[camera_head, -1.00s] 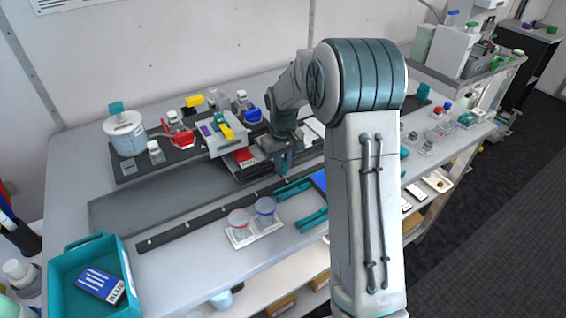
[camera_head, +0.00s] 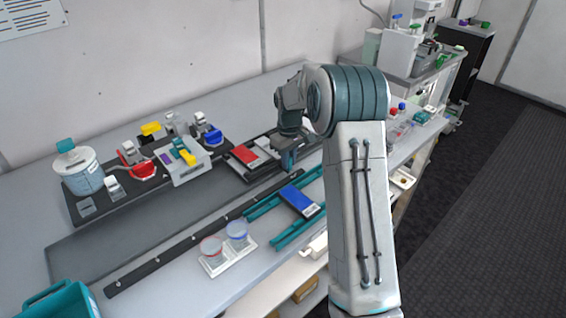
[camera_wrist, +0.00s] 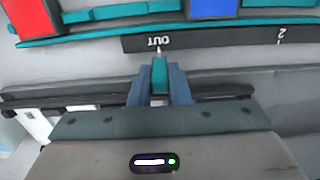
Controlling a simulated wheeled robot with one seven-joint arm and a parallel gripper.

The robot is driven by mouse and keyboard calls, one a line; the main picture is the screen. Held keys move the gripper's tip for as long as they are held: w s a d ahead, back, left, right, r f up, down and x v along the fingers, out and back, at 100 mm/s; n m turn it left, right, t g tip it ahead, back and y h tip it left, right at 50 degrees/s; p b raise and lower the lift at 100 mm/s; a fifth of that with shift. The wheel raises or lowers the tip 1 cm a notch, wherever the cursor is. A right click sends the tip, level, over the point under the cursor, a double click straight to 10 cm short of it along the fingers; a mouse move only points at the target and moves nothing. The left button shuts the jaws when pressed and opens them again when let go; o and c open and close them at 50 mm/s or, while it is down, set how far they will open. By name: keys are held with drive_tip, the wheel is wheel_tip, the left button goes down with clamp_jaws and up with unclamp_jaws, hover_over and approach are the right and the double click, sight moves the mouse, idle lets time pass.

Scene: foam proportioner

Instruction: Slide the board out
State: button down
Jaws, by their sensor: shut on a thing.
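The board (camera_head: 222,160) is a dark flat plate carrying a red block and a white block. It lies right of the white box, behind a black rail. My gripper (camera_head: 287,160) is over the board's near edge. In the wrist view, my gripper (camera_wrist: 160,85) is shut on an upright teal tab (camera_wrist: 159,72), between its blue fingers. The tab is beside the OUT mark on the black rail (camera_wrist: 220,38), which appears upside down; a 2 mark is to the right. My gripper and arm hide the board's right part.
A dark base (camera_head: 150,192) with a pot (camera_head: 83,172), colored valves and a white box (camera_head: 184,163) stands at left. A teal bin (camera_head: 60,303) is at bottom left.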

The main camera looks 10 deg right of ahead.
drive_tip(key=shift+d+r, duration=0.15)
drive_tip(key=shift+d, duration=0.05)
drive_tip(key=c, duration=1.7)
unclamp_jaws()
drive_tip(key=shift+w, duration=0.1)
drive_tip(key=o, duration=0.3)
drive_tip(key=shift+d, duration=0.2)
drive_tip(key=shift+o, duration=0.2)
drive_tip(key=shift+a, duration=0.1)
drive_tip(key=shift+a, duration=0.1)
drive_tip(key=shift+r, duration=0.1)
wheel_tip(320, 180, up, 14)
drive_tip(key=b, duration=0.1)
drive_tip(key=shift+f, duration=0.25)
